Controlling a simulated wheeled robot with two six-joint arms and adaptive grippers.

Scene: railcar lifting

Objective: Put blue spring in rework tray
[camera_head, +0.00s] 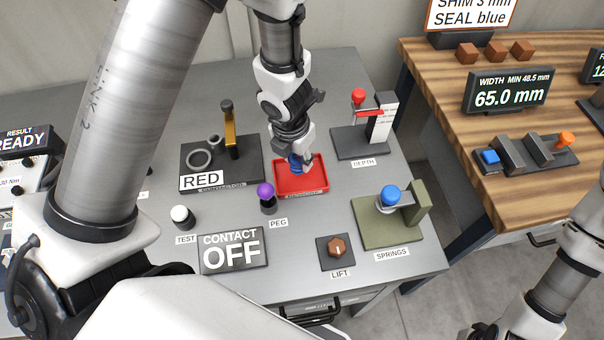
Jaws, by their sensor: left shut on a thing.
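My left gripper (300,160) reaches down from the top over the red tray (312,185) in the middle of the grey bench. It is shut on a small blue part, the blue spring (294,166), which is mostly hidden by the fingers. The spring is at or just above the tray floor; I cannot tell if it touches. The tray's front label is too small to read. My right arm comes in at the lower right; its dark end (484,331) is cut by the bottom edge, so its fingers do not show clearly.
The RED fixture (240,172) is left, the depth gauge (365,146) behind right. A wooden table (440,75) stands far right.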

